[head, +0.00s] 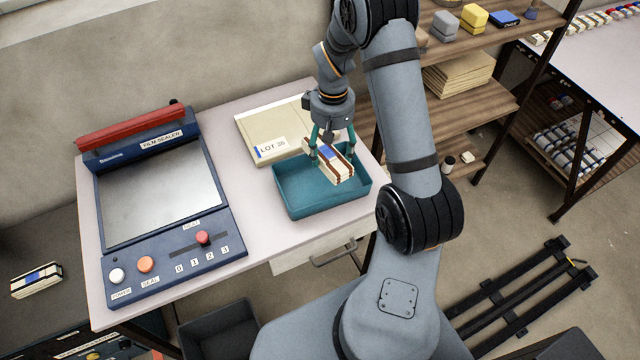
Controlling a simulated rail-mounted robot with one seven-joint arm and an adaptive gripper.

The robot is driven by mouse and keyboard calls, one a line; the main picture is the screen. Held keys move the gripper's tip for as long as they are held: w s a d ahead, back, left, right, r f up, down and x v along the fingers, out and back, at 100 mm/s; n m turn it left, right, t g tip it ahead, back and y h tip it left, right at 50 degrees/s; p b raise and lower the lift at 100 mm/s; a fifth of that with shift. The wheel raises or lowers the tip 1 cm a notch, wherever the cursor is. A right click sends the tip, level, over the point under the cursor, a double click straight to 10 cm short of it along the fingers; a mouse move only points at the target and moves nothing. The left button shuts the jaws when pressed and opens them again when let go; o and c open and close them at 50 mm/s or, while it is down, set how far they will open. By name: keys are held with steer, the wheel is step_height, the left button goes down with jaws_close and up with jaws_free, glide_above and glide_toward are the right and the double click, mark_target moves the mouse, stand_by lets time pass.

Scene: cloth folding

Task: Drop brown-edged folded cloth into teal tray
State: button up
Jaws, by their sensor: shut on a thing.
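The folded cloth (335,165) is cream with brown edges and a blue patch. My gripper (333,158) is shut on it, with one teal finger on each side. The gripper points down, and the cloth appears over the right part of the teal tray (293,205). The tray is rectangular and open-topped and stands on the pale table near its right edge. The visible part of its floor is bare; the cloth and gripper hide some of its back and right side. I cannot tell whether the cloth touches the tray.
A film sealer (160,190) with a red bar fills the table's left side. A flat box labelled LOT 36 (270,130) lies behind the tray. Another folded cloth (36,281) lies on a dark surface at far left. Wooden shelves (480,95) stand at right.

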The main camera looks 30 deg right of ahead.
steer(key=o, duration=1.4)
steer(key=shift+r, duration=0.1)
step_height(320, 180, up, 12)
